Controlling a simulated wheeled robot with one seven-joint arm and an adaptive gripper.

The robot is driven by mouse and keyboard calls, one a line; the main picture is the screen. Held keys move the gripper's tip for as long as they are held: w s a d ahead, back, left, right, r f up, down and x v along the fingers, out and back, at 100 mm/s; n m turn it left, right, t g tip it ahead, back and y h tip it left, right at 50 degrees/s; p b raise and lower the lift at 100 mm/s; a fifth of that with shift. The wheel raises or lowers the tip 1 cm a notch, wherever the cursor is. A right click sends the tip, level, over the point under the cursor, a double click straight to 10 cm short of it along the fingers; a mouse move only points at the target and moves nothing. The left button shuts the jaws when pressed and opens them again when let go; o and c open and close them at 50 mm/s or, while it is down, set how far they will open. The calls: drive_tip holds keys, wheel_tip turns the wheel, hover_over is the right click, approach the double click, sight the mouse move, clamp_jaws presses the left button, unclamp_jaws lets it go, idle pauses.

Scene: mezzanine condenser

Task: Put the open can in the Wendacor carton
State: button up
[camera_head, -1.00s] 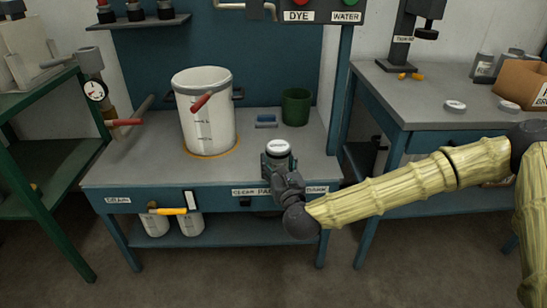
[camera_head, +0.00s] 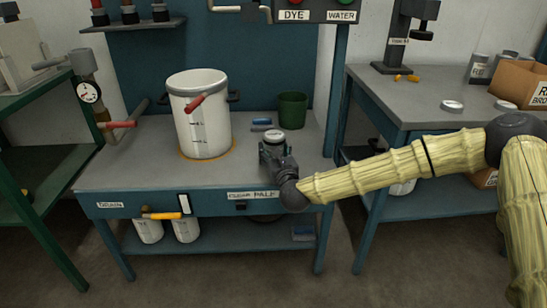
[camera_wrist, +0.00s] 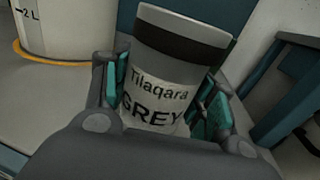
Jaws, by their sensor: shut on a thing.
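My gripper (camera_head: 274,150) is shut on a grey can (camera_head: 273,136) at the front right of the blue workbench. In the wrist view the can (camera_wrist: 175,75) stands between the teal-padded fingers, slightly tilted in the picture. It has a dark band near the top and a white label reading "Tilaqara GREY". Its top looks pale in the head view; I cannot tell whether it is open. A cardboard carton (camera_head: 520,85) sits on the right-hand table, cut by the picture edge. Its visible label starts with "R" and "BRO". No Wendacor lettering shows.
A white pot (camera_head: 203,125) with a red handle stands on the bench, with a green bin (camera_head: 292,110) and a blue item (camera_head: 262,121) behind the can. The right table (camera_head: 400,93) holds grey cans (camera_head: 478,68), two flat lids (camera_head: 452,106) and a dark press (camera_head: 398,40).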

drive_tip(key=shift+f, duration=0.8)
drive_tip(key=shift+f, duration=0.15)
drive_tip(key=o, duration=1.4)
drive_tip(key=shift+c, duration=0.2)
drive_tip(key=shift+r, duration=0.25)
drive_tip(key=p+v, duration=0.2)
drive_tip(key=v, duration=1)
